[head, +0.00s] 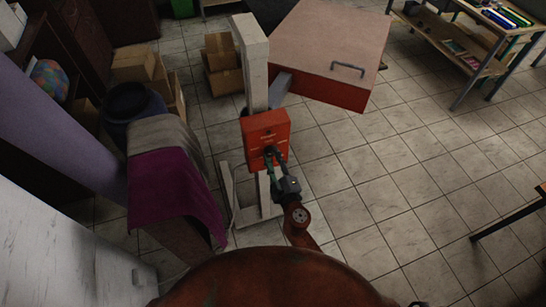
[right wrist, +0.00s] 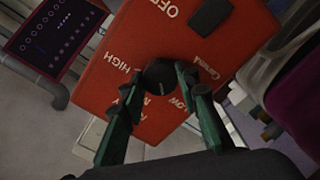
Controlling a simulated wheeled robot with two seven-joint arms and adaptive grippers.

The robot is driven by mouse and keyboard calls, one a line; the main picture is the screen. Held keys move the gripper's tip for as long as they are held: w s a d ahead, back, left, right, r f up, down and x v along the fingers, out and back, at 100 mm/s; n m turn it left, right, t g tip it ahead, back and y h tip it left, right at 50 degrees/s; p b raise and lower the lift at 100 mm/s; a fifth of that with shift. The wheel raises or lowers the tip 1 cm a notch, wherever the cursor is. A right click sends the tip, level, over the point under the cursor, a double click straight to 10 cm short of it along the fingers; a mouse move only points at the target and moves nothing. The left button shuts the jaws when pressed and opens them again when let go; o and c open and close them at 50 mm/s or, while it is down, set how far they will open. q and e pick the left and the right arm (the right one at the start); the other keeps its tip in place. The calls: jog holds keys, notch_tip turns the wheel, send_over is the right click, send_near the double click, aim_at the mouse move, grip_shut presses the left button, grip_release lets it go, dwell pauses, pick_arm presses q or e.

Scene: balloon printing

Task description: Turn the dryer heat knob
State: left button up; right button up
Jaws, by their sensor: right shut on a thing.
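The dryer's red control box (head: 266,132) is mounted on a pale upright post. In the right wrist view its red face (right wrist: 115,75) carries white words, including OFF, HIGH and LOW. A round dark knob (right wrist: 160,76) sits among these words, with a small light mark on it. My right gripper (head: 272,160) is at the lower part of the box. Its green fingers are shut on the knob, one on each side of it. The fingers hide part of the lettering. My left gripper is not in view.
The dryer's large red hood (head: 330,50) with a grey handle is behind the box. A magenta cloth (head: 172,190) hangs at the left. Cardboard boxes (head: 222,62) stand behind. A dark switch (right wrist: 209,15) is higher on the panel. Tiled floor (head: 400,190) is clear at the right.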

jog(key=shift+n, duration=1.1)
jog(key=o, duration=1.2)
jog(key=shift+c, duration=0.2)
jog(key=v, duration=1.2)
